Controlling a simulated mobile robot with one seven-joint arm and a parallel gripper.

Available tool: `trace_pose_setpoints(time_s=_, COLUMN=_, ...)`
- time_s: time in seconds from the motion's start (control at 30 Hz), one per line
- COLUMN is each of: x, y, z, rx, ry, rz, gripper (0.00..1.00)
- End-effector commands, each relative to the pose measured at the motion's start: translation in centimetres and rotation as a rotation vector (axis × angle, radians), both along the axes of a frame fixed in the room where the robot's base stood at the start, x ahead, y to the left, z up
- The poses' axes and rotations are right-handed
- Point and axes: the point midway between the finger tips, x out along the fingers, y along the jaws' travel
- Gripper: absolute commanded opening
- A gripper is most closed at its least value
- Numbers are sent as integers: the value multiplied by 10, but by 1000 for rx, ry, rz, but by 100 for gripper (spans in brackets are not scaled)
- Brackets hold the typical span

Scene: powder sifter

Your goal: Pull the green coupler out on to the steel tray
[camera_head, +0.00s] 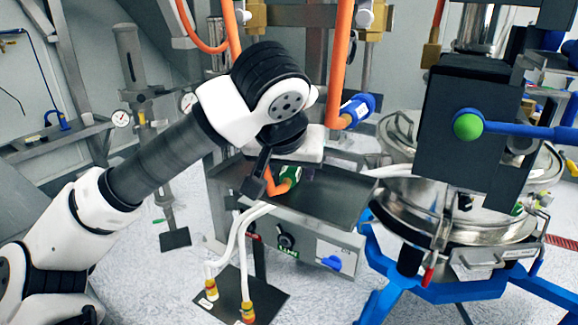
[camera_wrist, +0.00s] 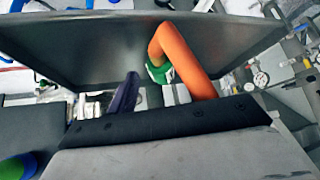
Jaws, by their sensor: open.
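The green coupler (camera_head: 291,173) is at the end of a short bent orange hose (camera_head: 276,187), just below my wrist in the head view. My gripper (camera_head: 262,178) is open, with a dark finger beside the hose on its left. In the wrist view the coupler (camera_wrist: 158,71) shows partly behind the orange hose (camera_wrist: 182,60), against the tray (camera_wrist: 85,50). One dark finger (camera_wrist: 123,97) stands apart from it. I cannot tell whether the coupler touches the tray or is joined to something.
A blue connector (camera_head: 357,109) hangs on an orange hose above the tray. A control box (camera_head: 310,250) with knobs is below the tray. White hoses (camera_head: 240,235) run down in front to a floor plate. A steel vessel (camera_head: 455,215) on a blue frame stands right.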

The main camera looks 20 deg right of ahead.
Motion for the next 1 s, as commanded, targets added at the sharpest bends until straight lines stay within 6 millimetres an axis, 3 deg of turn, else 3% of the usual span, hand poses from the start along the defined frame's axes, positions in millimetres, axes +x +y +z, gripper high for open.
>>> trace_pose_setpoints(time_s=0.27, x=-7, y=5, z=12, rx=-1, ry=-3, rz=2, gripper=51)
trace_pose_setpoints(time_s=0.7, x=-55, y=33, z=88, rx=0, ry=-2, rz=2, gripper=51)
trace_pose_setpoints(time_s=1.0, x=-70, y=41, z=111, rx=1, ry=0, rz=1, gripper=51)
